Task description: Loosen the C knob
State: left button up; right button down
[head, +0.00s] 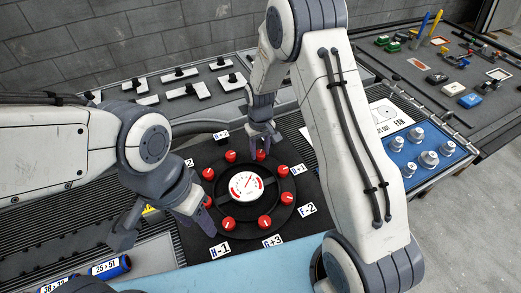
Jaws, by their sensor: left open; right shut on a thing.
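A black round plate carries a ring of several red knobs around a central white and red dial (246,185). Lettered tags stand around it. The tag (222,134) by the upper-left knob (231,156) ends in +2, but its letter is too small to read surely, so I cannot tell which knob is C. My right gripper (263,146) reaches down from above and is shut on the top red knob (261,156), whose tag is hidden. My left gripper (165,226) is open at the plate's left side, beside the left knob (208,201), which it partly covers.
A blue panel (420,151) with several silver knobs stands right of my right arm. Black and white clamps (188,90) lie on the back tray. Blue cylinders (110,267) lie at the front left. Small parts and tools (454,89) sit on the far-right bench.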

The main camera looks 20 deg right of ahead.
aim_at(260, 153)
dwell(0.3)
jog(key=shift+c, duration=2.2)
grip_release()
notch_tip(260, 153, up, 11)
jog(key=b, duration=0.1)
jog(key=shift+f, duration=0.2)
jog(key=s+a+r+n, duration=0.2)
jog(key=s+a+r, duration=0.5)
jog(key=s, duration=0.4)
jog(key=s+a+n+y, duration=0.1)
jog(key=s+a+n, duration=0.1)
jog(key=s, duration=1.5)
jog(key=shift+s+r+n, duration=0.4)
jog(key=shift+n, duration=0.1)
